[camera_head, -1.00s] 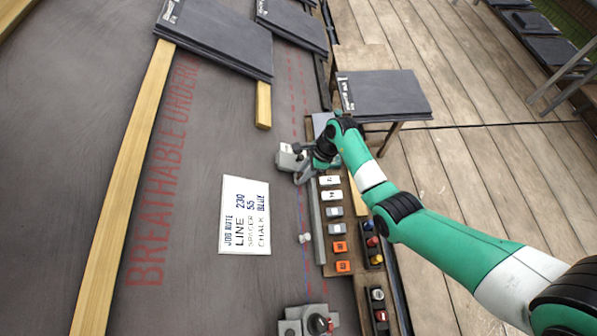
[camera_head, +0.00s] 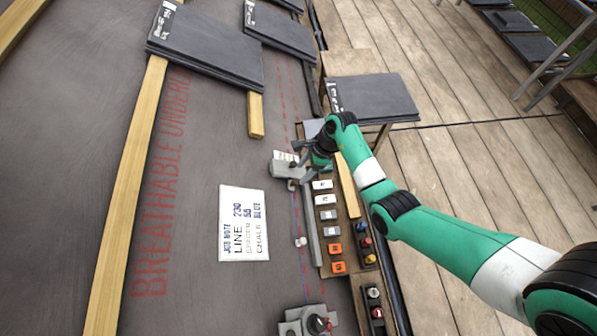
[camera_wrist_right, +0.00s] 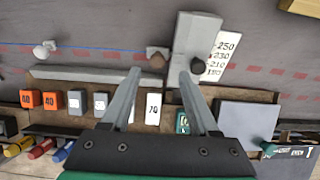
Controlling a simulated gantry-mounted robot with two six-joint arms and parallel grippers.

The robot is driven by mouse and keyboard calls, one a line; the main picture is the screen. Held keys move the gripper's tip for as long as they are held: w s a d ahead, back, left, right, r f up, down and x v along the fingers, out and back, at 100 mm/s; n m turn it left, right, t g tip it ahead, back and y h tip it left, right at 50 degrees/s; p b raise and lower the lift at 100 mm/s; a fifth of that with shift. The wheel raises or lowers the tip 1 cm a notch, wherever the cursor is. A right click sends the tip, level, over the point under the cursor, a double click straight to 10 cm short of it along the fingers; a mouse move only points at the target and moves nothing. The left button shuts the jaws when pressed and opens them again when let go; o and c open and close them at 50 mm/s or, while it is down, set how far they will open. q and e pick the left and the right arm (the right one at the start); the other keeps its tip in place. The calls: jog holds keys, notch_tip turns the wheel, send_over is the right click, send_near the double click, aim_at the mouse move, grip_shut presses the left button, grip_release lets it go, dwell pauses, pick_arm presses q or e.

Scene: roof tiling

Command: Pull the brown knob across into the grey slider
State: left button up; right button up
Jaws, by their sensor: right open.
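The grey slider (camera_wrist_right: 188,35) lies on the dark underlay beside a white number scale; in the head view it shows at the roof-side edge of the wooden board (camera_head: 281,170). A round brown knob (camera_wrist_right: 157,59) sits at the slider's left side in the right wrist view. A second dark round knob (camera_wrist_right: 197,65) sits on the slider's lower part, close to the right fingertip. My right gripper (camera_wrist_right: 159,72) is open and empty, its fingertips just below the slider, on either side of the brown knob in the picture. Contact cannot be told. My left gripper is not in view.
A long grey rail (camera_wrist_right: 85,75) runs left of the slider. White, grey and orange blocks (camera_head: 337,267) line the board. A white peg (camera_head: 301,242) stands on the chalk line. Another grey fixture (camera_head: 305,322) is at the bottom. The job note (camera_head: 243,224) lies left.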

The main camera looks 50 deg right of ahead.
pick_arm(q)
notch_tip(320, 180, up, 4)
jog(key=p, duration=0.2)
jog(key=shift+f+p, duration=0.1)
jog(key=shift+p, duration=0.2)
pick_arm(e)
jog(key=v, duration=0.6)
jog(key=shift+r, duration=0.25)
jog(key=shift+s, duration=0.1)
pick_arm(q)
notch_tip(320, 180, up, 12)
jog(key=p, duration=1.2)
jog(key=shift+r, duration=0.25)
pick_arm(e)
jog(key=w+a+v, duration=0.1)
jog(key=v, duration=0.9)
jog(key=shift+r, duration=0.45)
jog(key=shift+w, duration=0.1)
